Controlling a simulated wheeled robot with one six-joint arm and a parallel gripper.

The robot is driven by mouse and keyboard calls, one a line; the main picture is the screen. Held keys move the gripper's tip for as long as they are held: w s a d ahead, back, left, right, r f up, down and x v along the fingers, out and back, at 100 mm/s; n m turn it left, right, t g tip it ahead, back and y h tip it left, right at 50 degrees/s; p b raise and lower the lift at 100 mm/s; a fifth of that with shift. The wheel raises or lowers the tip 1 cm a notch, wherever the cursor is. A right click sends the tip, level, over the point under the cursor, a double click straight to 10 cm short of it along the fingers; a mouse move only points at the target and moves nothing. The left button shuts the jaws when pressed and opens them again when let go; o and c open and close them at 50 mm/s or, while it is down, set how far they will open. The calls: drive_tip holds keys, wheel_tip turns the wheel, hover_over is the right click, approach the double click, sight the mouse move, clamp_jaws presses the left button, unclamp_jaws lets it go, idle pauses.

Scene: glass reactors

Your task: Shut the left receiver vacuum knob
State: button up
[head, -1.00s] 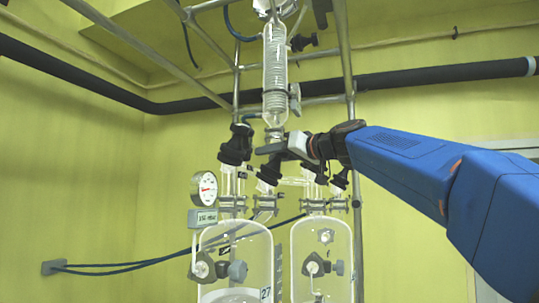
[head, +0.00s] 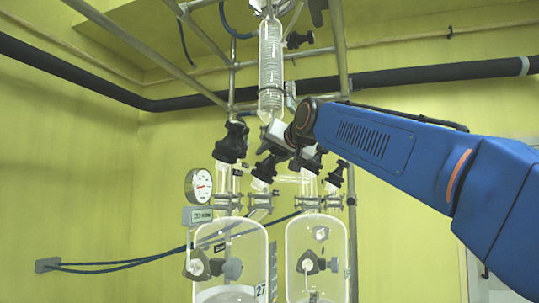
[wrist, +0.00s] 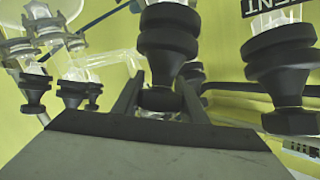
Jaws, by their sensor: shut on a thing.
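A row of black knobs tops the glass fittings above two glass receivers, the left one (head: 238,272) and the right one (head: 301,235). My gripper (head: 268,152) reaches in from the upper right, tilted downward, at the slanted black knob (head: 264,171) just right of the tall black knob (head: 232,143). In the wrist view my gripper (wrist: 160,98) has one finger on each side of the narrow end of a black knob (wrist: 168,40) and is shut on it. No label on this knob is readable. The finger contact is partly hidden in the head view.
Another black knob (head: 334,177) stands close on the right. In the wrist view, a knob (wrist: 283,75) beside a partly visible VENT sign (wrist: 270,5) is close on the right. A gauge (head: 198,186), a glass coil (head: 271,65) and metal posts (head: 342,55) surround the fittings.

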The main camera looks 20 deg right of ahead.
sight(276, 150)
drive_tip(key=shift+s+d+f+m+g+h, duration=0.3)
drive_tip(key=shift+d+m+g+h, duration=0.15)
drive_tip(key=shift+m+g+h, duration=1.25)
drive_tip(key=shift+s+d+f+m+g+h, duration=0.15)
drive_tip(key=shift+d+f+m+g+h, duration=0.2)
drive_tip(key=shift+m+g+h, duration=1.4)
drive_tip(key=shift+s+d+f+m+g+h, duration=0.25)
drive_tip(key=shift+d+m+g+h, duration=0.3)
drive_tip(key=shift+m+h, duration=1.3)
drive_tip(key=shift+s+f+m+y, duration=0.1)
drive_tip(key=shift+m+y, duration=0.4)
drive_tip(key=shift+m, duration=0.3)
drive_tip(key=o, duration=1.1)
drive_tip(key=shift+c, duration=0.2)
drive_tip(key=v, duration=0.7)
drive_tip(key=shift+r, duration=0.3)
drive_tip(key=shift+a, duration=0.15)
